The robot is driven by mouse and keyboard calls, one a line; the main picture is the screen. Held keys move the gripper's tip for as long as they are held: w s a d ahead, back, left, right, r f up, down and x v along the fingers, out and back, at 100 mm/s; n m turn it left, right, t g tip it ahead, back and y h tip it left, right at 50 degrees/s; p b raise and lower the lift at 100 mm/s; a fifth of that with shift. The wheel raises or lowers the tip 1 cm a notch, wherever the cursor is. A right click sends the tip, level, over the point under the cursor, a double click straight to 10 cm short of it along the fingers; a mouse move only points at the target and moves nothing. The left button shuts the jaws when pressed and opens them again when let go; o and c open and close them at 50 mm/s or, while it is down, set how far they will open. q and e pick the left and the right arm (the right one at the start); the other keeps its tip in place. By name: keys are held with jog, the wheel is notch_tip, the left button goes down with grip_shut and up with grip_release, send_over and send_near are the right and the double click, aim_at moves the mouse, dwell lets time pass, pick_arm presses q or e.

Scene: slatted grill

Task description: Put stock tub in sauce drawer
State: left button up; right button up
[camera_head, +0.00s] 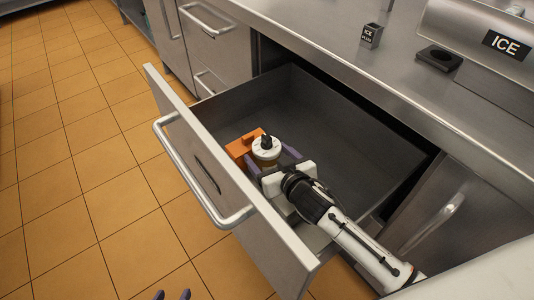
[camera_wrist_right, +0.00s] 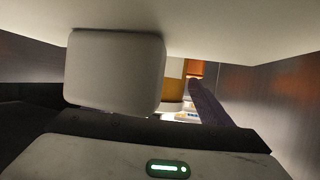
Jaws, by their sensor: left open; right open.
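The sauce drawer (camera_head: 335,115) is pulled out, with its front panel and bar handle toward the tiled floor. Inside, near the front panel, is a tub (camera_head: 266,150) with a white lid, black top and amber body; I cannot read a label to confirm it is the stock tub. My right gripper (camera_head: 271,160) is open low in the drawer, its purple fingers on either side of the tub; contact is unclear. In the right wrist view the tub (camera_wrist_right: 174,82) is partly hidden by the gripper. My left gripper (camera_head: 172,295) is open at the bottom edge, only its fingertips showing.
An orange object (camera_head: 239,147) sits beside the tub, against the drawer front. The rest of the drawer floor is bare.

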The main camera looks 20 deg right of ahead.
jog(key=p+v, duration=0.1)
jog(key=v, duration=0.5)
jog(key=shift+s+r, duration=0.15)
jog(key=shift+s, duration=0.15)
